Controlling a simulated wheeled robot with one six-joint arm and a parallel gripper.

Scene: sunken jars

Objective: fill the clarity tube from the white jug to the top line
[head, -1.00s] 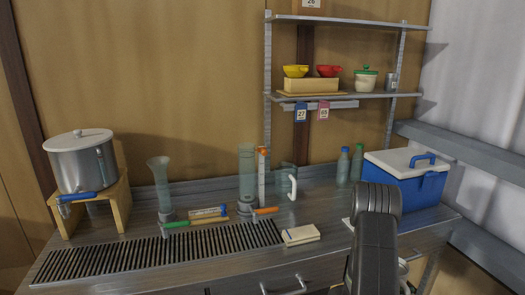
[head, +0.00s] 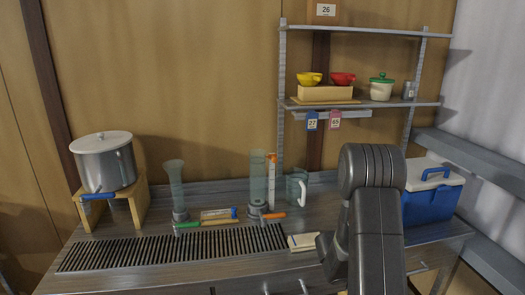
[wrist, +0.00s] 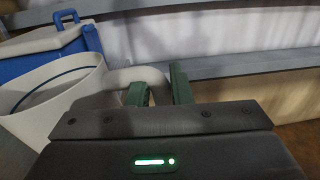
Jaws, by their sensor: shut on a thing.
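The white jug (wrist: 72,88) shows in the wrist view at left, with its wide rim and its pale handle (wrist: 140,76). My gripper (wrist: 157,88) is shut on that handle, its green fingers on either side. In the head view my arm hides the gripper and jug. A tall clear tube (head: 257,180) with an orange tap stands on the bench, beside an orange-topped white upright strip (head: 271,180). A flared clear tube (head: 176,186) with a green tap stands to its left. I cannot tell which is the clarity tube, nor see any line or water level.
A clear jug (head: 294,187) with a white handle stands right of the tall tube. A slatted drain (head: 170,248) runs along the front. A steel pot (head: 105,163) on a wooden stand is at left, a blue cooler (head: 430,205) at right, shelves (head: 355,103) above.

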